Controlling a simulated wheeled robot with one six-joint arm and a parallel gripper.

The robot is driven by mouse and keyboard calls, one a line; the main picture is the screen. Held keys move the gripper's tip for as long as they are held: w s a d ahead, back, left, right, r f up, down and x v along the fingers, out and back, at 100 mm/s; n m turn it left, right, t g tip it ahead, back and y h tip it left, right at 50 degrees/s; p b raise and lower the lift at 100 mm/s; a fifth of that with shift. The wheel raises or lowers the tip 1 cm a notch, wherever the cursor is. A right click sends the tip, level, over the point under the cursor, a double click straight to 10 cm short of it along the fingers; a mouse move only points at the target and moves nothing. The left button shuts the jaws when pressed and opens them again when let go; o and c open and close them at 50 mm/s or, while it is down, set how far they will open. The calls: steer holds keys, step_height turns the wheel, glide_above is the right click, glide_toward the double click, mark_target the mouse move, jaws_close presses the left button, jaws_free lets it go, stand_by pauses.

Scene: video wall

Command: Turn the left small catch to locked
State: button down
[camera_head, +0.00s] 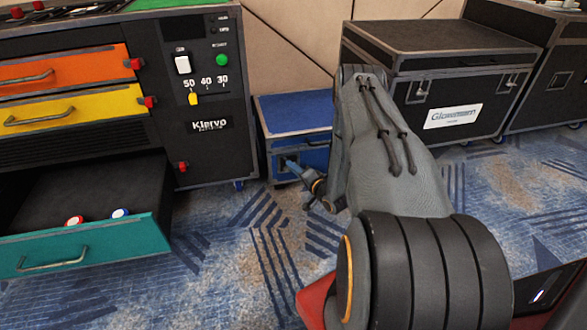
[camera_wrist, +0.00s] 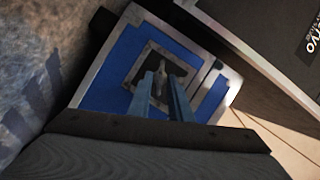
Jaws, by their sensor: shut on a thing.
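The small blue case (camera_head: 295,113) with silver edges stands on the carpet, beside the dark drawer cabinet. My gripper (camera_head: 285,163) reaches its front face at the left side. In the wrist view, my gripper's two blue-grey fingers (camera_wrist: 160,88) are closed on the small catch (camera_wrist: 158,68). The catch sits in a dark recessed plate (camera_wrist: 141,65) on the blue front face. The fingers and the steep view hide much of the catch, so I cannot tell its exact turn. My arm hides the right part of the case in the head view.
The drawer cabinet (camera_head: 220,155) stands close on the left, with its teal drawer (camera_head: 95,250) pulled out, holding a red and a blue round piece. A large black case (camera_head: 445,95) stands behind my arm. Carpet in front is clear.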

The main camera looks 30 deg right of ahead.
steer(key=m+t, duration=0.1)
steer(key=m, duration=0.1)
steer(key=m+b, duration=0.1)
steer(key=m, duration=0.1)
steer(key=shift+d+f+t, duration=0.1)
steer(key=shift+f+t, duration=0.2)
steer(key=shift+t, duration=0.1)
stand_by(0.5)
steer(key=c, duration=1.9)
jaws_free()
steer(key=shift+w+y, duration=0.1)
steer(key=shift+y, duration=0.3)
steer(key=shift+c, duration=0.2)
steer(key=s+p, duration=0.3)
steer(key=s, duration=0.4)
steer(key=shift+s+d, duration=0.35)
steer(key=shift+s, duration=0.05)
